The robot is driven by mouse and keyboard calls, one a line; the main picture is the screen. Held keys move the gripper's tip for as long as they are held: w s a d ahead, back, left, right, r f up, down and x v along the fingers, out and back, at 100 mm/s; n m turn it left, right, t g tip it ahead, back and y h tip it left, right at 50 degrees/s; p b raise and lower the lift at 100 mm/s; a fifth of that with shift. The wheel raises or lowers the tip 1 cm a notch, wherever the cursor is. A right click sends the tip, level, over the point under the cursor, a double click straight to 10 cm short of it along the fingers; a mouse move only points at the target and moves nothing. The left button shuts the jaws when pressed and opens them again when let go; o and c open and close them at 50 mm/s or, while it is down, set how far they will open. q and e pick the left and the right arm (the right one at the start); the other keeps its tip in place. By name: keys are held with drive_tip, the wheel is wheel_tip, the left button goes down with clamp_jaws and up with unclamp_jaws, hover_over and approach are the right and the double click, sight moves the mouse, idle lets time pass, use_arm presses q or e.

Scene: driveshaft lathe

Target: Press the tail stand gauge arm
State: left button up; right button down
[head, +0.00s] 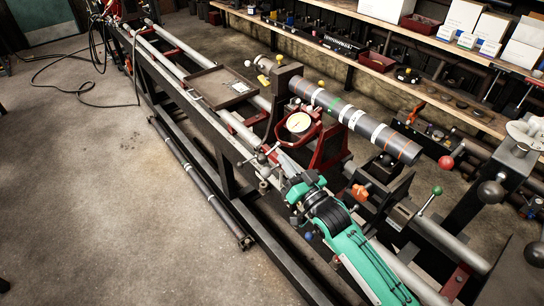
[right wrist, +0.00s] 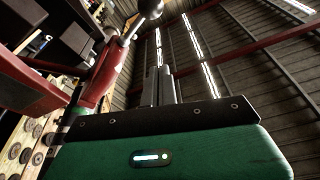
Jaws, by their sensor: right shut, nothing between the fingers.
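The round white dial gauge (head: 299,122) sits in a red holder beside the dark driveshaft tube (head: 355,122) in the head view. My right gripper (head: 281,158) is just in front of and below the dial, at the lathe's rails. In the right wrist view its two fingers (right wrist: 160,84) are together, with nothing between them. A red arm (right wrist: 105,72) with a metal rod and a dark ball knob (right wrist: 150,8) stands left of and beyond the fingertips. I cannot tell whether the fingers touch it. My left gripper is not in view.
A tray (head: 218,88) lies across the rails left of the gauge. A red ball knob (head: 445,162) and a green ball knob (head: 437,190) stand out at the right. A wooden shelf (head: 430,92) with boxes lines the back. The floor (head: 90,190) at left is mostly clear.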

drive_tip(key=w+a+f, duration=0.1)
drive_tip(key=w+a+p, duration=0.1)
drive_tip(key=w+a+f, duration=0.1)
drive_tip(key=shift+w+a+f+p, duration=0.3)
drive_tip(key=shift+w+a+p, duration=0.1)
